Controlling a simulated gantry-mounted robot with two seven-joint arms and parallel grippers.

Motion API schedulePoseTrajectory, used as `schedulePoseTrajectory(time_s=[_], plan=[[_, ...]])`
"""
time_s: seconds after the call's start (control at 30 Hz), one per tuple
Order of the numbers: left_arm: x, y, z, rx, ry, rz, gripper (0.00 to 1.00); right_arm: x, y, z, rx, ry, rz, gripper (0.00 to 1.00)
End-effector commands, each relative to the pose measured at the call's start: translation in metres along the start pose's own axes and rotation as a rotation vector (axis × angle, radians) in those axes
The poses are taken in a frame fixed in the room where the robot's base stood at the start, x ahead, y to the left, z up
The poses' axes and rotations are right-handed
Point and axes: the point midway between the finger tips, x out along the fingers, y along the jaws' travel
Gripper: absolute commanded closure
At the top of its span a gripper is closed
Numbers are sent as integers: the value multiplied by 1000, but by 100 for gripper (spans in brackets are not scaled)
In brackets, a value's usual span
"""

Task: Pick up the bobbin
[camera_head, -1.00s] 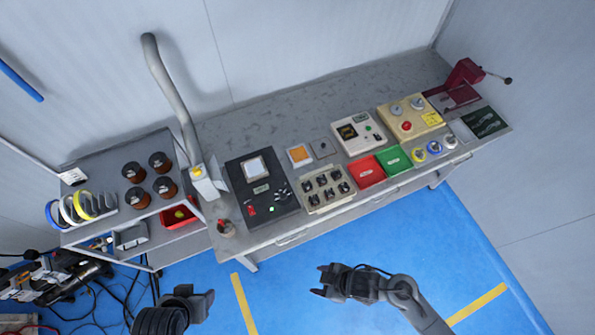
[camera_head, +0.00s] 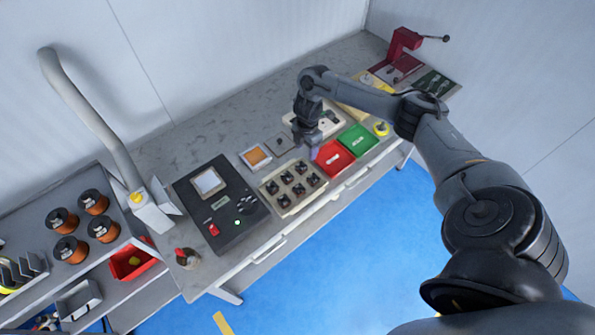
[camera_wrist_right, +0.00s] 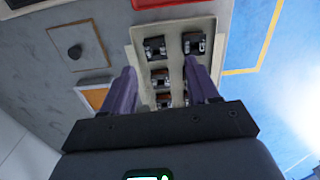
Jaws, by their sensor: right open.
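Several small black bobbins (camera_head: 299,188) sit in rows in a beige tray (camera_head: 292,207) near the bench's front edge. In the right wrist view, bobbins (camera_wrist_right: 155,48) with dark bodies and some copper colour stand in the tray (camera_wrist_right: 174,26). My right gripper (camera_head: 313,153) hangs above the bench, just behind the tray's right end. In the right wrist view, its two purple-grey fingers (camera_wrist_right: 161,76) are spread, with bobbins seen beyond and between them. It is empty, and the fingers hide part of the tray. My left gripper is out of view.
A red bin (camera_head: 333,158) and a green bin (camera_head: 358,139) lie right of the tray. A black instrument (camera_head: 218,207) lies left. Copper wire spools (camera_head: 62,220) stand on the left shelf. A red press (camera_head: 403,43) stands at the far right.

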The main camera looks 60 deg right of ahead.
Motion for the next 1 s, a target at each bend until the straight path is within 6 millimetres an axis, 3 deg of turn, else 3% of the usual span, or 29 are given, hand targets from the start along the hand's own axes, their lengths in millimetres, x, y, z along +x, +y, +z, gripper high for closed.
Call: schedulePoseTrajectory(time_s=[0.2, 1.0], plan=[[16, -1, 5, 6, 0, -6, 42, 28, 1, -3, 0, 4, 1, 40], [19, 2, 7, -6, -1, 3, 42, 103, 5, -12, -1, 1, 2, 40]])
